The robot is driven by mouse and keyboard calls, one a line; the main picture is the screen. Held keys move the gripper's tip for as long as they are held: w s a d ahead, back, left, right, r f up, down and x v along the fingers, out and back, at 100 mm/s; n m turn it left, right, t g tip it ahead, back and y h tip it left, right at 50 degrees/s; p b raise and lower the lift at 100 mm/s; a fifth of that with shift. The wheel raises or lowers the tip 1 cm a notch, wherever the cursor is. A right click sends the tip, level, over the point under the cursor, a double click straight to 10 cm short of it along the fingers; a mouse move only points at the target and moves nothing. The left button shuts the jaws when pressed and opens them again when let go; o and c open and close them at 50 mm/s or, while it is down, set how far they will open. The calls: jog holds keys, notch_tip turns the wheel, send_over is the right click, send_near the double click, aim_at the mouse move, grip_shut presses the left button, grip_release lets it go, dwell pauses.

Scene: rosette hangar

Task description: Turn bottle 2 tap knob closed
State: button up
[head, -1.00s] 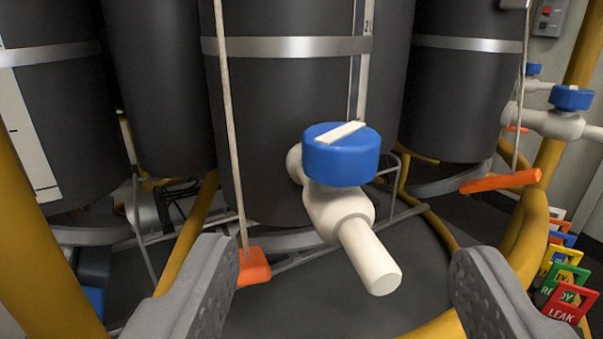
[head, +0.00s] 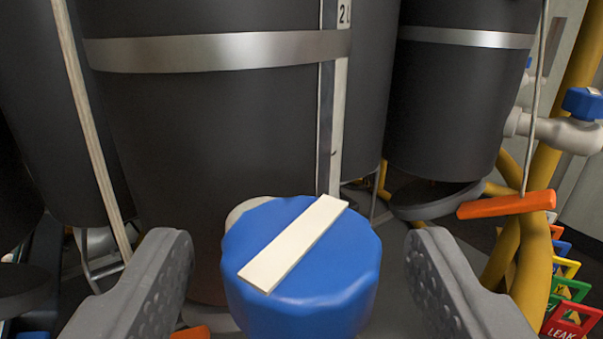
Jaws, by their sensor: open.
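The blue tap knob (head: 300,295) is large at the bottom centre of the head view, with a white bar (head: 295,243) across its top slanting from lower left to upper right. It sits in front of a dark bottle (head: 220,130) with a metal band and a strip marked "2L". A bit of the pale tap body (head: 250,208) shows behind the knob; the spout is hidden beneath it. My gripper (head: 300,262) is open, one finger on each side of the knob. Gaps show between both fingers and the knob.
Another dark bottle (head: 445,105) stands at right, with a pale tap under a blue knob (head: 583,103). An orange handle (head: 506,204) hangs on a cord there. A yellow pipe (head: 560,120) and coloured tags, one reading "LEAK" (head: 573,322), are at far right.

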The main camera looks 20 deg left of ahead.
aim_at(300, 220)
jog(key=shift+x, duration=1.95)
jog(key=c, duration=1)
